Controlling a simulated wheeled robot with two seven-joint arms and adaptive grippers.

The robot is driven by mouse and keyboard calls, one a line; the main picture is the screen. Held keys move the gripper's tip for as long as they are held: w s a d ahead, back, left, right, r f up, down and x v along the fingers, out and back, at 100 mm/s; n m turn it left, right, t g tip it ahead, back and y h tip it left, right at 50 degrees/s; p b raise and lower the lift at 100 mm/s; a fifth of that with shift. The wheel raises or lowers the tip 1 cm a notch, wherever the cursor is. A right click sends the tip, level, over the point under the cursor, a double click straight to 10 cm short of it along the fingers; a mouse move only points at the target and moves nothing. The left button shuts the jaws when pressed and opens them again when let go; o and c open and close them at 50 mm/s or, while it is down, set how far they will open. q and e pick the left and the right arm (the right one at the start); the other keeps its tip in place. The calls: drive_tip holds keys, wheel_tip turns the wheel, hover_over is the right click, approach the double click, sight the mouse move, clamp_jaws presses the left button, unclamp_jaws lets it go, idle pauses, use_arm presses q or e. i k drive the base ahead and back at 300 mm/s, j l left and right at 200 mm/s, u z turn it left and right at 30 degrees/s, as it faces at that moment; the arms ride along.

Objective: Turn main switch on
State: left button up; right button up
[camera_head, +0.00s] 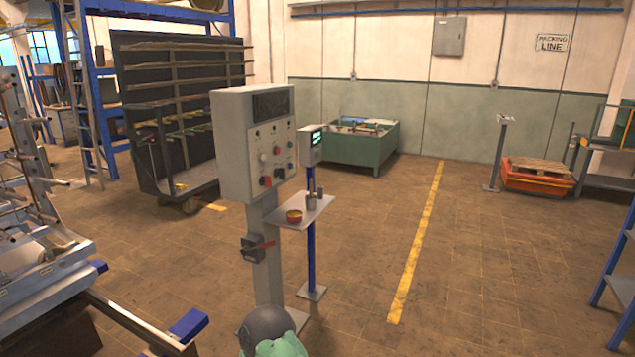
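A grey control cabinet (240,150) stands on a grey post left of the picture's middle. Its front panel carries a dark display, several knobs and small buttons, and a red knob (265,181) low on the panel. Lower on the post is a dark switch box (250,249) with a red handle that sticks out to the right, roughly level. No label reading main switch is legible, so I cannot tell which control bears that name. Neither of my grippers is in view.
A small shelf (318,212) with a red bowl (293,216) adjoins the post, beside a small screen (312,143) on a blue stand. A dark rounded object with a green part (275,347) is at the bottom edge. Machinery stands left.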

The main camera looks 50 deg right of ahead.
sight(267, 180)
drive_tip(key=z, duration=1.35)
drive_tip(key=i+j+z, duration=0.1)
drive_tip(key=i, duration=0.35)
